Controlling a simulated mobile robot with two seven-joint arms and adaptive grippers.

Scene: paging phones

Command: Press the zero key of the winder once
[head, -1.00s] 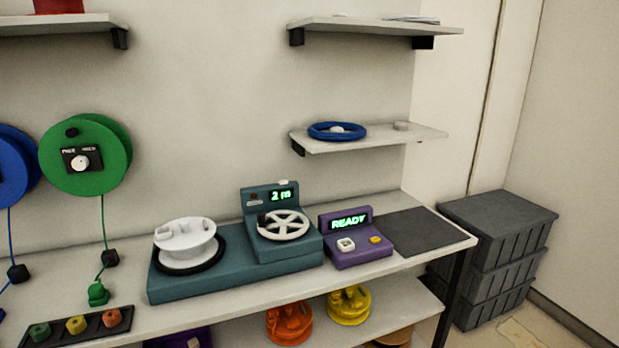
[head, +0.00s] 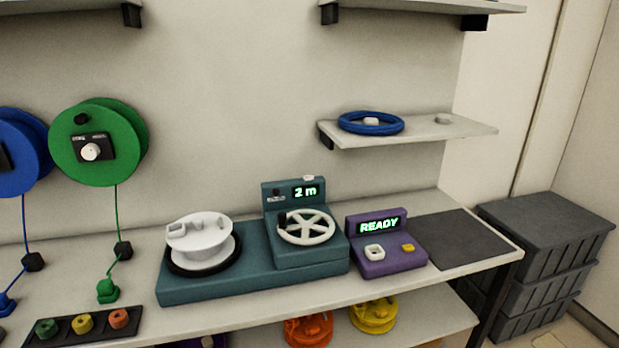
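The teal winder (head: 215,284) stands on the white bench. Its display (head: 306,192) reads "2 m". A small white key (head: 308,178) sits on top of the display housing; I cannot read a label on it. A dark knob or button (head: 277,193) is left of the display, with a small pale label under it. A white spoked handwheel (head: 307,227) is in front of the display, and a white spool (head: 202,240) sits on the winder's left end. Neither of my grippers is in view.
A purple device (head: 388,262) reading "READY" stands right of the winder, beside a dark mat (head: 456,239). A green reel (head: 97,142) hangs on the wall at left. A shelf (head: 467,129) overhangs at the right. Grey crates (head: 547,240) stand beyond the bench.

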